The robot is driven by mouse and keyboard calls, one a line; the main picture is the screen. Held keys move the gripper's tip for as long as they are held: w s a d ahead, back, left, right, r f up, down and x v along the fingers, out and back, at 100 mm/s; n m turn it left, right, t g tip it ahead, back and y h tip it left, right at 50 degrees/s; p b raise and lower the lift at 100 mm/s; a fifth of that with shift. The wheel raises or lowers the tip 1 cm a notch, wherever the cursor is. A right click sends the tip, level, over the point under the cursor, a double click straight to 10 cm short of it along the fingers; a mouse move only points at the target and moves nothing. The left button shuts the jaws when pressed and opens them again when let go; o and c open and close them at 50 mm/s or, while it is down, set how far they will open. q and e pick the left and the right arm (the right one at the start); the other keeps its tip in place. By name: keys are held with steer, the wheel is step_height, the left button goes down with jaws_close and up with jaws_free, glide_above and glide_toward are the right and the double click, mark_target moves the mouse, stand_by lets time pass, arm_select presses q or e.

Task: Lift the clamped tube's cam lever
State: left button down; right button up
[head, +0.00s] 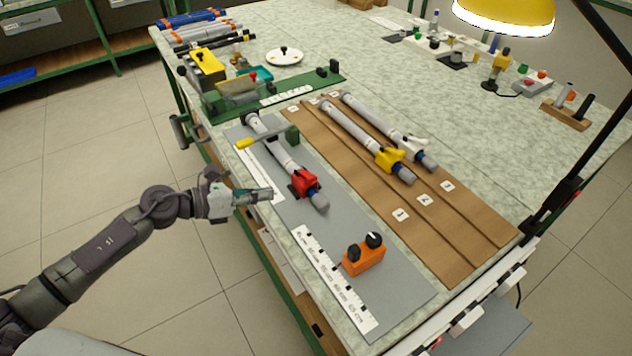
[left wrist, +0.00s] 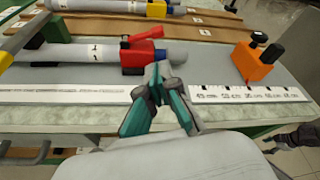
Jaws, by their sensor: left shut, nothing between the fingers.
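The clamped tube (head: 277,150) is a light grey rod lying along the grey mat (head: 345,231). A red cam clamp with its lever (head: 304,182) sits around it near its blue-and-grey near end. In the left wrist view the tube (left wrist: 75,54) carries a label, and the red lever (left wrist: 142,37) slants up slightly to the right above the red clamp body (left wrist: 138,54). My left gripper (head: 268,194) is shut and empty at the table's left edge, left of the red clamp. In the left wrist view its fingertips (left wrist: 158,72) show just in front of the clamp; contact is unclear.
A white ruler (head: 333,277) lies along the mat's edge. Two more tubes lie on brown boards (head: 440,224).

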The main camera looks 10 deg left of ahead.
mark_target(306, 174)
arm_select(q)
steer(key=shift+s+d+r+m, duration=0.15)
steer(key=shift+s+r+m, duration=0.05)
steer(key=shift+r+m, duration=0.1)
arm_select(e)
steer(key=shift+s, duration=0.4)
arm_select(q)
steer(key=p+x, duration=0.1)
steer(key=x, duration=0.9)
steer(key=shift+p, duration=0.4)
arm_select(e)
steer(key=shift+w+r, duration=0.1)
steer(key=shift+r, duration=0.8)
